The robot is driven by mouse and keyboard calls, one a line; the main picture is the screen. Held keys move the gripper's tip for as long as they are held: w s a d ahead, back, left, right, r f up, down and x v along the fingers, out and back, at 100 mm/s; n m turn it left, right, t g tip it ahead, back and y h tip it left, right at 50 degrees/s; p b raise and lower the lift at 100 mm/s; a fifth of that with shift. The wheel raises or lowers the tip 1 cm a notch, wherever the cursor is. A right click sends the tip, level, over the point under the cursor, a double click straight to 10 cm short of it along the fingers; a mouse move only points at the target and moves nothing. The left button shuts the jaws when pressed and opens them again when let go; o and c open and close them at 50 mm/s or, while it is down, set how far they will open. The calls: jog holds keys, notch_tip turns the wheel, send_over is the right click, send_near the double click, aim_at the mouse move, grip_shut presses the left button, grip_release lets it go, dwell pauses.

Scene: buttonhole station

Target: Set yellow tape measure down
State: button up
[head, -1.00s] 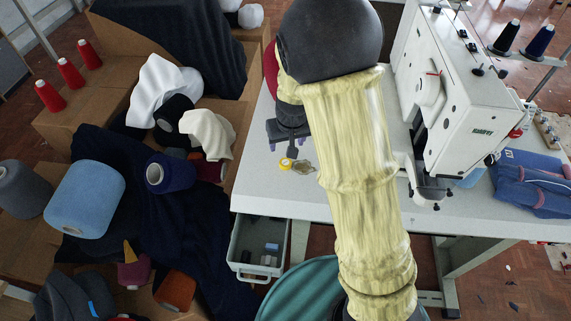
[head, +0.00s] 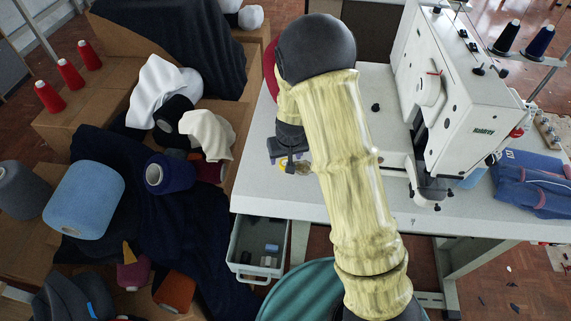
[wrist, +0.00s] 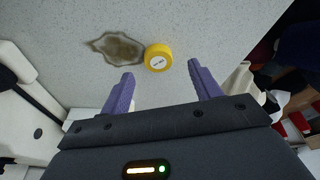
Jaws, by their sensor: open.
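The yellow tape measure (wrist: 158,57) is a small round yellow case with a pale label. In the wrist view it lies on the speckled light table top (wrist: 215,30), just beyond the fingertips and roughly centred between them. My gripper (wrist: 160,75) has two purple fingers spread wide, with nothing between them. In the head view my gripper (head: 288,159) is low over the left part of the table and hides most of the tape measure.
A brown stain (wrist: 118,47) marks the table beside the tape measure. A white sewing machine (head: 465,110) stands at the right, with folded blue denim (head: 535,182) near it. An open drawer (head: 240,267) juts out below the table's front edge. Boxes with yarn cones fill the left.

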aim_at(286, 161)
jog(key=x, duration=0.3)
jog(key=shift+d+f, duration=0.15)
jog(key=shift+f, duration=0.2)
jog(key=shift+c, duration=0.4)
jog(key=c, duration=1.1)
jog(key=shift+o, duration=0.2)
jog(key=shift+r, duration=0.15)
notch_tip(286, 161, up, 10)
jog(key=shift+p, duration=0.35)
